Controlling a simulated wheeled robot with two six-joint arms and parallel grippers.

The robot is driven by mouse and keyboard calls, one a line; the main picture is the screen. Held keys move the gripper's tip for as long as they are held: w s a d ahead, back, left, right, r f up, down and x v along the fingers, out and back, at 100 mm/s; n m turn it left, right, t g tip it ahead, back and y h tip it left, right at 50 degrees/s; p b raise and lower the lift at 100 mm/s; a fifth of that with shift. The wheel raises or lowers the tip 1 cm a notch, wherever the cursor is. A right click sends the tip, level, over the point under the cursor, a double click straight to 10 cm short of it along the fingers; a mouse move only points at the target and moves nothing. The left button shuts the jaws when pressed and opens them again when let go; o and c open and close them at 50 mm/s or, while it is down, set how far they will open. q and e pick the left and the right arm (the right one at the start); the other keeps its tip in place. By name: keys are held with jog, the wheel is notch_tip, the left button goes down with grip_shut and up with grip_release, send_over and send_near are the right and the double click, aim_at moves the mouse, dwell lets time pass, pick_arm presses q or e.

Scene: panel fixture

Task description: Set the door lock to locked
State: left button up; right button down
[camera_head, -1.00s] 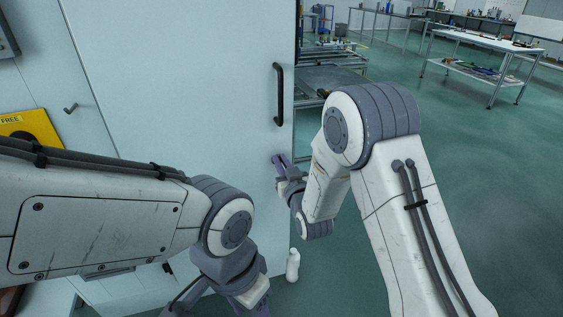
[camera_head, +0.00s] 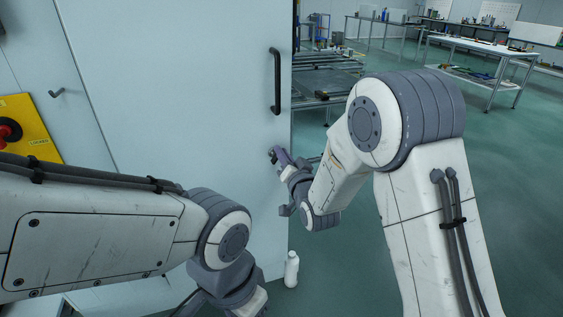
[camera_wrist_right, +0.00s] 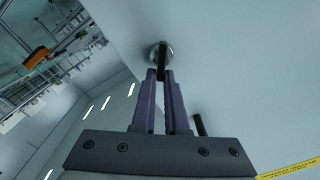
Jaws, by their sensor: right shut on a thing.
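The pale blue-grey door (camera_head: 190,90) fills the left middle of the head view, with a black bar handle (camera_head: 276,80) near its right edge. The door lock shows in the right wrist view as a round silver disc with a black thumb-turn (camera_wrist_right: 161,60). My right gripper (camera_head: 275,155) is at the door below the handle. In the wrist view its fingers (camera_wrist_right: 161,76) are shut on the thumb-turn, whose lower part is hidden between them. The lock is hidden by the gripper in the head view. My left gripper is low in the head view, its fingertips cut off.
A yellow panel with a red knob (camera_head: 8,131) is at the far left, near a small dark hook (camera_head: 56,93). A white bottle (camera_head: 291,270) stands on the floor by the door's bottom edge. Workbenches (camera_head: 480,50) stand far behind on the green floor.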

jog(key=shift+w+d+f+m+b, duration=0.15)
jog(key=shift+f+m+b, duration=0.15)
jog(key=shift+m+b, duration=1.2)
jog(key=shift+s+d+f+m+b, duration=0.25)
jog(key=shift+m+b, duration=0.7)
jog(key=shift+m, duration=1.15)
jog(key=shift+w+d+f+m+b, duration=0.1)
jog(key=shift+w+f+m+b, duration=0.2)
jog(key=shift+m+b, duration=1.2)
jog(key=shift+m, duration=0.5)
jog(key=c, duration=0.9)
grip_release()
jog(key=shift+c, duration=0.2)
jog(key=v, duration=1)
jog(key=shift+s, duration=0.3)
